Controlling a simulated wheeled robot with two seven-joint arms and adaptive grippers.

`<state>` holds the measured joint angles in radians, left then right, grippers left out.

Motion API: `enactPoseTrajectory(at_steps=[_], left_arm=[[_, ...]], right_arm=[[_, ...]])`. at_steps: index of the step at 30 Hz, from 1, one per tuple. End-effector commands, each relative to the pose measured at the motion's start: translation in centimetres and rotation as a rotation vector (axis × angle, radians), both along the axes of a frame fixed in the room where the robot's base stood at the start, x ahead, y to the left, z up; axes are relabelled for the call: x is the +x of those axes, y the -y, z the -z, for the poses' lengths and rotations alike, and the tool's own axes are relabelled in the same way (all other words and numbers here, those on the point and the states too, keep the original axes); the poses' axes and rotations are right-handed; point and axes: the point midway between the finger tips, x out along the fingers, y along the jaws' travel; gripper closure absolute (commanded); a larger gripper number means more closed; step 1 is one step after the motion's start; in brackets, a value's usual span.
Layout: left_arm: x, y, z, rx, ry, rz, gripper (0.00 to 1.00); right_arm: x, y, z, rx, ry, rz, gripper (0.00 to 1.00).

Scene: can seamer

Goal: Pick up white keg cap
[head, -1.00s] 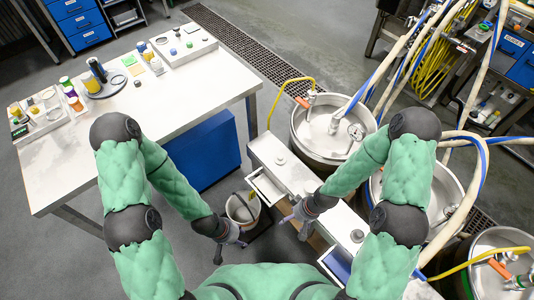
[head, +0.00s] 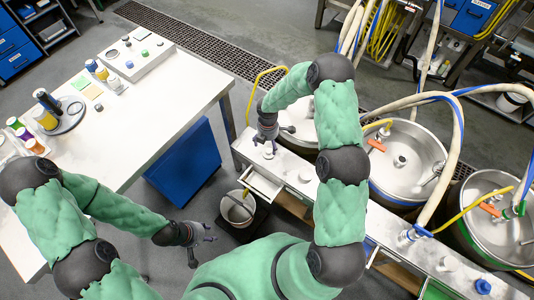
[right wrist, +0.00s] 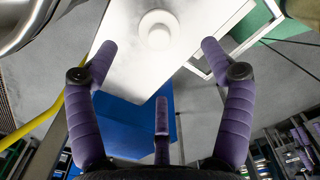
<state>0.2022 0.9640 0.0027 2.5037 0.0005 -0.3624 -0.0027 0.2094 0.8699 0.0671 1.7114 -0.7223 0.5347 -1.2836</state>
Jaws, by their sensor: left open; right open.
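My left gripper (head: 206,241) is open and empty, low beside the bucket. Other pale caps (head: 305,177) (head: 450,263) stand further along the counter.
Steel kegs (head: 408,165) with hoses stand behind the counter. A blue cap (head: 483,286) sits at its far right. The white table (head: 150,125) is at left.

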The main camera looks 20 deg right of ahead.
Motion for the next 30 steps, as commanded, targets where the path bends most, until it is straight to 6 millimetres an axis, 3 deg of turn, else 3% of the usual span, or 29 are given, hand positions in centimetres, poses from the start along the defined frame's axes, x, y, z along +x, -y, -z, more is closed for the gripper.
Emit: enactPoseTrajectory(at_steps=[1, 8, 18, 25, 26, 30], left_arm=[[0.0, 0.0, 0.4, 0.000, 0.000, 0.000, 0.57], [0.0, 0.0, 0.7, 0.000, 0.001, 0.000, 0.57], [0.1, 0.0, 2.3, 0.000, 0.001, 0.000, 0.57], [0.0, 0.0, 2.2, 0.000, 0.001, 0.000, 0.57], [0.0, 0.0, 2.2, 0.000, 0.001, 0.000, 0.57], [0.0, 0.0, 2.2, 0.000, 0.001, 0.000, 0.57]], right_arm=[[0.0, 0.0, 0.9, 0.001, -0.001, 0.001, 0.19], [0.0, 0.1, 2.3, 0.001, 0.000, 0.002, 0.19], [-0.1, 0.4, 6.5, 0.001, 0.001, 0.002, 0.19], [-0.1, 0.4, 6.7, 0.001, 0.002, 0.003, 0.19], [-0.1, 0.4, 6.7, 0.002, 0.002, 0.003, 0.21], [-0.1, 0.4, 6.6, 0.002, 0.001, 0.003, 0.61]])
